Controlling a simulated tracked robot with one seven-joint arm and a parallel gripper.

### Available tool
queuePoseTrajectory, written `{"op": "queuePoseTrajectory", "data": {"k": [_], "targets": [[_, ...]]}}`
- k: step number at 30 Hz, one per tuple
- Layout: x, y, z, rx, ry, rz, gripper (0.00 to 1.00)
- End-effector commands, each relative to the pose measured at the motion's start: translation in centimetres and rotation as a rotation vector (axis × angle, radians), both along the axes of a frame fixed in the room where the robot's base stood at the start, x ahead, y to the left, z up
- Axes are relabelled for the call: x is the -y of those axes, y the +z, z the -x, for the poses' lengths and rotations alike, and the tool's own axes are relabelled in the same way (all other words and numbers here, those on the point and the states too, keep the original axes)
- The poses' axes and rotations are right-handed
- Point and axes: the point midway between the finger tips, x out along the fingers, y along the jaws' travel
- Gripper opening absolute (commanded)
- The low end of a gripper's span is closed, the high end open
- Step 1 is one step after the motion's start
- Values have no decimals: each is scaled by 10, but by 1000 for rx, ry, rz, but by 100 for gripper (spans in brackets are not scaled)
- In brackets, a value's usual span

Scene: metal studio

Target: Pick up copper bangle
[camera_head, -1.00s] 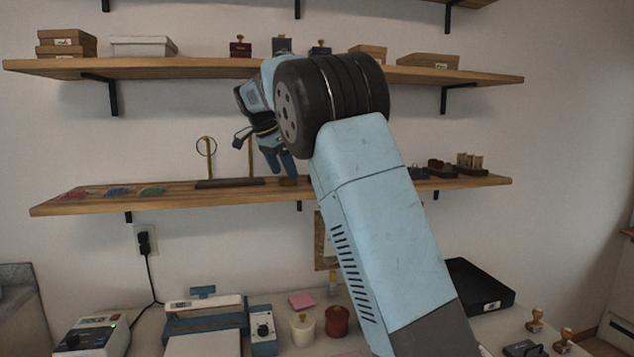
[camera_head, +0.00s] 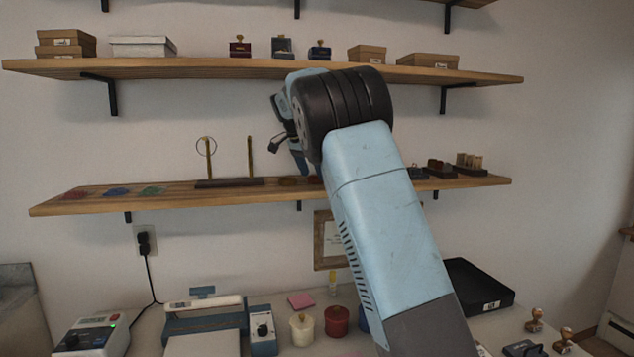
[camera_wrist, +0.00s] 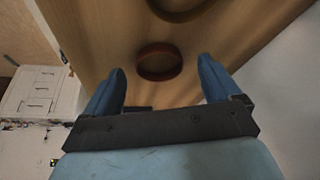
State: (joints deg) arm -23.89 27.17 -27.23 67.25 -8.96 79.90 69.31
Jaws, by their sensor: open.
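A reddish-brown ring, which looks like the copper bangle (camera_wrist: 159,62), lies flat on the wooden shelf in the wrist view. In the head view it seems to be the small reddish shape (camera_head: 314,180) at the edge of my arm, mostly hidden. My gripper (camera_wrist: 162,69) is open and empty. Its two blue fingers are apart, and the bangle shows between and slightly beyond the fingertips. I cannot tell how far above the shelf the tips are. In the head view my gripper (camera_head: 301,168) is over the middle shelf, partly behind my arm.
A second, darker brown ring (camera_wrist: 181,10) is cut off at the top of the wrist view. It shows beside my gripper in the head view (camera_head: 288,181). A stand with two brass posts (camera_head: 229,182) is to the left. The upper shelf (camera_head: 200,68) is above.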

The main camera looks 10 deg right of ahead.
Motion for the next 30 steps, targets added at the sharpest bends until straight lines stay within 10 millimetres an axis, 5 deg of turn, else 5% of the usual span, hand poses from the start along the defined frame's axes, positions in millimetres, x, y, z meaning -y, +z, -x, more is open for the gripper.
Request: {"op": "queuePoseTrajectory", "data": {"k": [10, 30], "targets": [[4, -11, -1, 1, 0, 0, 90], [3, -11, -1, 1, 0, 0, 30]]}}
